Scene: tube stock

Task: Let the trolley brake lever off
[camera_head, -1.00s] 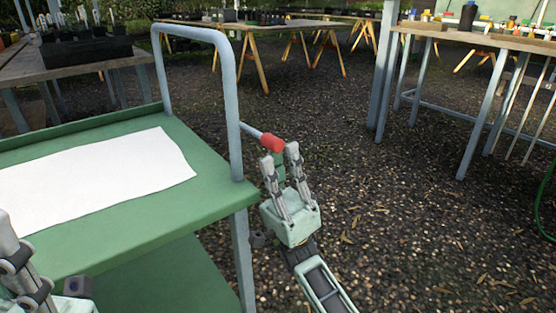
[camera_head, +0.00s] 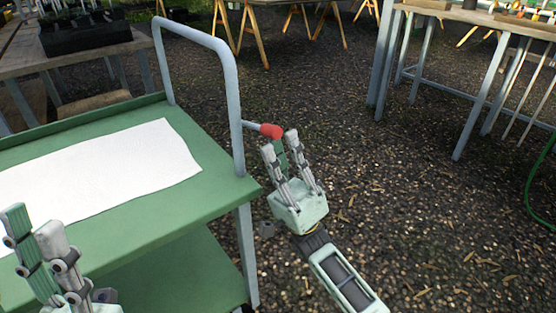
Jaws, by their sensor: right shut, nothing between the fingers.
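The trolley (camera_head: 215,200) is green with a grey tubular handle (camera_head: 235,110). The brake lever (camera_head: 252,126) is a short grey rod with a red knob (camera_head: 271,131). It sticks out to the right from the handle's near upright, roughly level. My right gripper (camera_head: 281,146) is just below and right of the red knob, fingers pointing up, shut with nothing in it. Whether a fingertip touches the knob is unclear. My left gripper (camera_head: 34,218) shows in the lower left corner over the trolley top; its opening is hard to judge.
A white sheet (camera_head: 110,165) lies on the trolley top. A table with a dark crate (camera_head: 88,36) stands at the back left, and a grey-legged bench (camera_head: 480,95) at the right. A green hose (camera_head: 533,185) lies at the right edge. The gravel between is clear.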

